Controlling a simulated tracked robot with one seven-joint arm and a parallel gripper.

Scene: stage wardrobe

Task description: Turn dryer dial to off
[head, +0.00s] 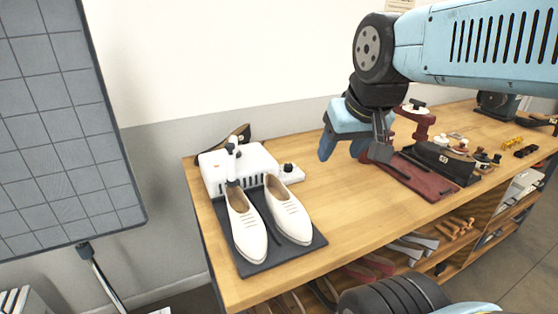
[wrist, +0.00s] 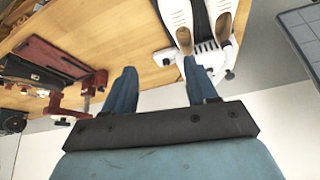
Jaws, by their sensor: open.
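The white shoe dryer (head: 240,168) stands at the left end of the wooden bench, with a pair of white shoes (head: 287,208) in front of it on a dark mat (head: 262,262). Its black dial (head: 288,168) sits on a small white panel at the dryer's right side. The dial's pointer setting is too small to read. My gripper (head: 342,150) is open and empty, above the bench to the right of the dial and apart from it. In the wrist view, the dryer (wrist: 207,58) shows upside down beyond the right finger of my gripper (wrist: 158,72).
A red press-like tool (head: 418,120) and a dark red board (head: 425,180) with small items lie to the right on the bench (head: 335,205). A dark-and-tan object (head: 240,133) is behind the dryer. A grey gridded panel (head: 65,120) stands left. Bench between dryer and board is clear.

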